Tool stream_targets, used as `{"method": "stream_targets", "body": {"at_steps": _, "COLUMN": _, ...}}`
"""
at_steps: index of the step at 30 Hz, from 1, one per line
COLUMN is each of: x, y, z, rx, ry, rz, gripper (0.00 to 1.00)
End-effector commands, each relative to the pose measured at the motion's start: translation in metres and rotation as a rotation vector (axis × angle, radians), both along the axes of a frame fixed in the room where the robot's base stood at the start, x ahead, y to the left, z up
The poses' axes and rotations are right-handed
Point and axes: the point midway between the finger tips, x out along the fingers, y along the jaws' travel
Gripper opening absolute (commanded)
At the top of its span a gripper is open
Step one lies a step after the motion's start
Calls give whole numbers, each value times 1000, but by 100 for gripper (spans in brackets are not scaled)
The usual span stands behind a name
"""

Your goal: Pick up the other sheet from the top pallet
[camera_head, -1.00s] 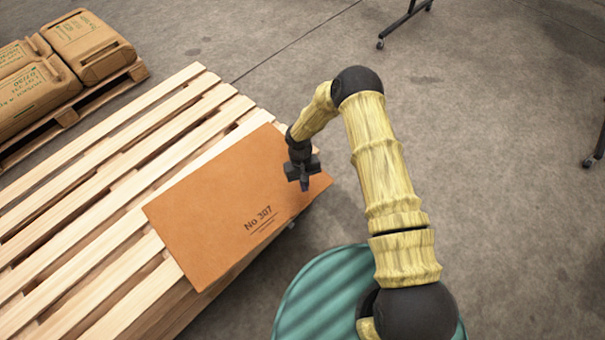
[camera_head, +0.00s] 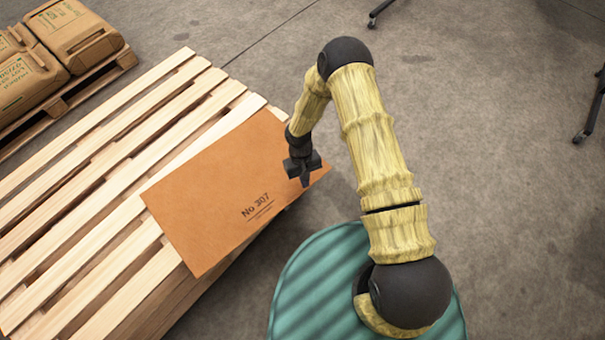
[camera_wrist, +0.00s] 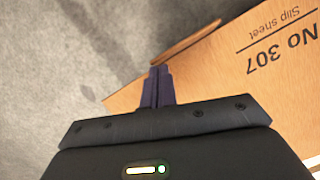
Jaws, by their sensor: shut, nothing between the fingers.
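An orange-brown slip sheet (camera_head: 222,190) marked "No 307" lies flat on the slats of the top pallet (camera_head: 95,150), near its right side. Its right corner sticks out past the pallet's edge. My gripper (camera_head: 305,183) points down by that overhanging corner, with its fingers together and empty. I cannot tell whether it touches the sheet. In the wrist view the shut fingers (camera_wrist: 157,86) are beside the sheet (camera_wrist: 230,85), with grey floor to their left. A narrow brown strip (camera_wrist: 187,42) shows beyond the fingers; I cannot tell what it is.
Brown sacks (camera_head: 70,35) lie on another pallet (camera_head: 105,80) at the upper left. Black stand legs (camera_head: 590,115) are on the floor at the right and top. Open concrete floor (camera_head: 480,130) lies right of the pallet. My own green base is below.

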Motion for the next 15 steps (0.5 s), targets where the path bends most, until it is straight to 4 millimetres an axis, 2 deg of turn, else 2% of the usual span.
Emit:
{"method": "stream_targets", "body": {"at_steps": 10, "x": 0, "y": 0, "z": 0, "rx": 0, "ry": -1, "rz": 0, "gripper": 0}}
{"method": "stream_targets", "body": {"at_steps": 15, "x": 7, "y": 4, "z": -2, "rx": 1, "ry": -2, "rz": -1, "gripper": 0}}
